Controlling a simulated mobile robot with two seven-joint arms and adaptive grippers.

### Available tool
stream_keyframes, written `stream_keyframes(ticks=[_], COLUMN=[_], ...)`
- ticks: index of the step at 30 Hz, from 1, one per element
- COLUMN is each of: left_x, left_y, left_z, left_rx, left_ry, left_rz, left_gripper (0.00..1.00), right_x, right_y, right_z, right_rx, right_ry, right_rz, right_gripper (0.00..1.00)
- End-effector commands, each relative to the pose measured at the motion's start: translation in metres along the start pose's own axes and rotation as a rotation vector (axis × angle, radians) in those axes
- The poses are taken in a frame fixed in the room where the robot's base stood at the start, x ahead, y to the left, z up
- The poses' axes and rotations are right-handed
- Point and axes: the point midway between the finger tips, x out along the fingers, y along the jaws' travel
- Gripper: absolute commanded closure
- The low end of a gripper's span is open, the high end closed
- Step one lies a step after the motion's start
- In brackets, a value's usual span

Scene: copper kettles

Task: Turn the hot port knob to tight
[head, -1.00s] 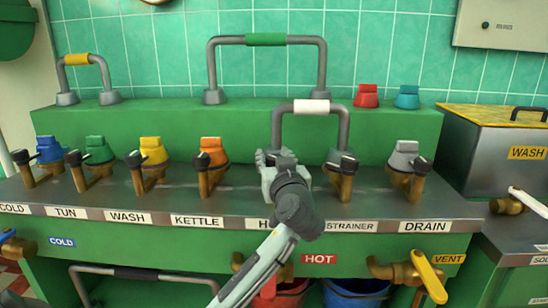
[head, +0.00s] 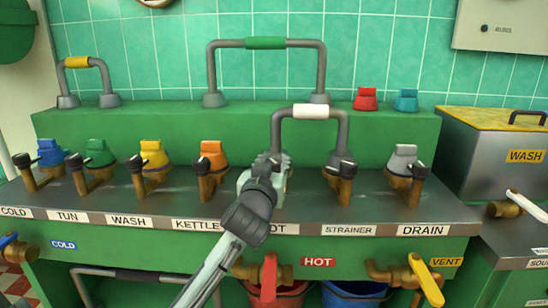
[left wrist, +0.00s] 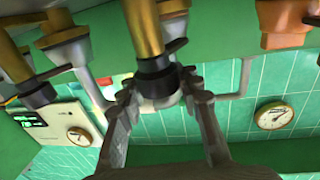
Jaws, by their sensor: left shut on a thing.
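The hot port stands in the row of brass ports on the steel ledge, behind the partly hidden HOT label (head: 278,229). My left gripper (head: 268,163) covers most of this port in the head view. In the left wrist view, the dark knob (left wrist: 154,72) sits at the end of a brass pipe (left wrist: 143,28). My left gripper's fingers (left wrist: 158,90) stand on either side of the knob and are shut on it. The knob's exact angle is hard to tell. My right gripper is in neither view.
A grey pipe with a white grip (head: 311,112) arches just behind my gripper towards the strainer port (head: 342,172). The orange-capped kettle port (head: 212,165) is close on the left. A red valve handle (head: 269,277) hangs below the ledge.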

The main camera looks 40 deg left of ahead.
Motion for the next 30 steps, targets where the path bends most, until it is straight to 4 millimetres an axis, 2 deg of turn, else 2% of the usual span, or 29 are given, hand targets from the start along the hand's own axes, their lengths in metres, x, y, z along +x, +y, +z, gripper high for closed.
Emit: stream_keyframes(ticks=[4, 7, 12, 21, 30], left_x=[0.0, 0.0, 0.0, 0.0, 0.0], left_y=[-0.002, -0.001, 0.0, 0.001, 0.002], left_z=[-0.003, -0.002, 0.0, 0.001, 0.001], left_rx=[0.008, 0.009, 0.01, 0.005, 0.0], left_ry=[-0.005, -0.004, -0.003, -0.003, -0.003], left_rz=[0.133, 0.217, 0.344, 0.487, 0.53], left_gripper=[0.97, 0.97, 0.97, 0.97, 0.97], right_x=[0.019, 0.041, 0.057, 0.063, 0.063], right_y=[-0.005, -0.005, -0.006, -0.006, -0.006], right_z=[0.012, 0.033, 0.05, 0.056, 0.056], right_rx=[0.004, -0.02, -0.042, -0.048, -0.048], right_ry=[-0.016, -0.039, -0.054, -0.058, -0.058], right_rz=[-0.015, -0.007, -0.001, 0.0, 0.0], right_gripper=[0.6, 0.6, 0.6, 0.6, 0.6])
